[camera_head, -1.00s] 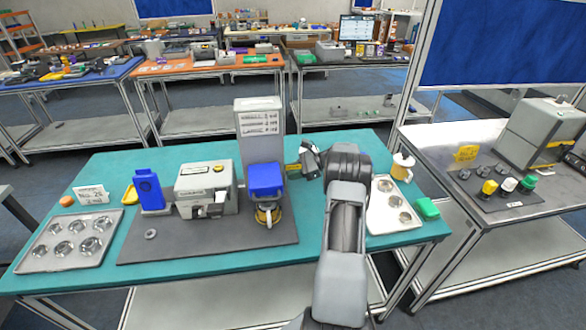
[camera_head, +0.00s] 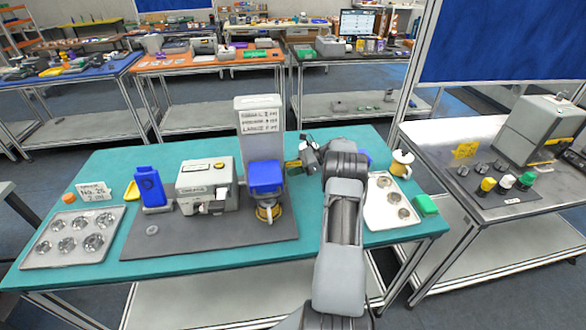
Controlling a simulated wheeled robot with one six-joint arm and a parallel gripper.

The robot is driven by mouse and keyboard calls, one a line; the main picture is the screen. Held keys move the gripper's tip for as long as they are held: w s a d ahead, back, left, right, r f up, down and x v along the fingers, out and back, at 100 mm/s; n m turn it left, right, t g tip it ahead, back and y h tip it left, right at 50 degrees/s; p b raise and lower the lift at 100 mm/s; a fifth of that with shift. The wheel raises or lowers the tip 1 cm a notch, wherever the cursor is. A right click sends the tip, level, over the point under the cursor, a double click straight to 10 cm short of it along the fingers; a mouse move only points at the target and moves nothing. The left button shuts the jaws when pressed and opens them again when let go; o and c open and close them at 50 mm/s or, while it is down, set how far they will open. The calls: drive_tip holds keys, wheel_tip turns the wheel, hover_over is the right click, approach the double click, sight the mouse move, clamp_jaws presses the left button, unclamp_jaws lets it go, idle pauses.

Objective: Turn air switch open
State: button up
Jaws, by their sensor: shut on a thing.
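A small yellow part (camera_head: 292,164), which looks like the air switch, sticks out at the right side of a blue-topped device (camera_head: 266,177). My gripper (camera_head: 301,161) reaches it from the right, with the fingers at the yellow part's right end, and is shut on it. The fingertips are small in the view, so the exact grip and the switch's position cannot be made out. The device has a yellow ring and a metal cup-like part (camera_head: 267,213) below its blue top.
A white panel (camera_head: 260,128) stands behind the device. A grey machine (camera_head: 207,185) and a blue stand (camera_head: 151,190) are to its left. Trays with round metal parts lie at the left (camera_head: 68,258) and right (camera_head: 374,214). A green block (camera_head: 425,205) is near the right edge.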

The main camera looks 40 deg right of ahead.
drive_tip(key=o, duration=0.9)
drive_tip(key=shift+d, duration=0.1)
drive_tip(key=b+v, duration=0.2)
drive_tip(key=v, duration=1.1)
drive_tip(key=shift+s+d+r, duration=0.15)
drive_tip(key=shift+s+r, duration=0.05)
drive_tip(key=shift+r, duration=0.05)
drive_tip(key=shift+s, duration=0.1)
